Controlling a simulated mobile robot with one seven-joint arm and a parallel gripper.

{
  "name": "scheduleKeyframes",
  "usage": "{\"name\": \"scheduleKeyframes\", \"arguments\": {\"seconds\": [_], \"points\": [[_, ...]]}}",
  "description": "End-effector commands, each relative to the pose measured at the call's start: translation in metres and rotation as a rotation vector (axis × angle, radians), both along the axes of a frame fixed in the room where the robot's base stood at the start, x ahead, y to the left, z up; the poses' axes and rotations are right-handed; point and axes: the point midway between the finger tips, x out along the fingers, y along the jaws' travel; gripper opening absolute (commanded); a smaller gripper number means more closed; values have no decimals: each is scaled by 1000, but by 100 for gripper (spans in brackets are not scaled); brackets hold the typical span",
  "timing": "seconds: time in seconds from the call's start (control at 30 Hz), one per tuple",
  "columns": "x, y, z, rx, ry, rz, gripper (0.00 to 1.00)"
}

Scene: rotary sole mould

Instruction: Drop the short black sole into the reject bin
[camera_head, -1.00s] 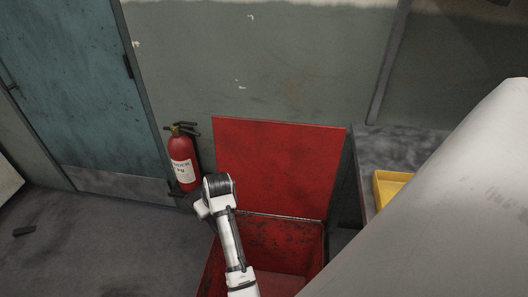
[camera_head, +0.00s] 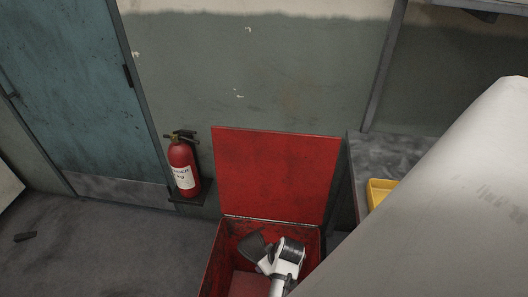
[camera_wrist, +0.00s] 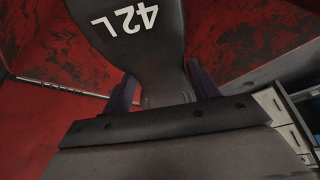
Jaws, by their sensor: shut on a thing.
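The reject bin is an open red box (camera_head: 222,262) with its red lid (camera_head: 275,175) standing up at the back against the wall. My gripper (camera_wrist: 163,84) is shut on a black sole (camera_wrist: 130,45), whose narrow end sits between the two fingers. The sole is marked "42 L" in white, upside down in the wrist view, and its far end runs out of the picture. Worn red walls (camera_wrist: 40,60) surround it there. In the head view the wrist is over the bin's opening, with a dark shape beside it; I cannot tell gripper from sole in it.
A red fire extinguisher (camera_head: 184,166) stands left of the bin. A grey table (camera_head: 385,150) with a yellow tray (camera_head: 379,192) is close on the right.

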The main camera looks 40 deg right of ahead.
Motion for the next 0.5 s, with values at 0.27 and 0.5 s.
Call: {"name": "scheduleKeyframes", "arguments": {"seconds": [0.27, 0.5], "points": [[0, 0, -34, -1, -1, 0, 32], [1, 0, -36, 0, -1, 1, 32]]}}
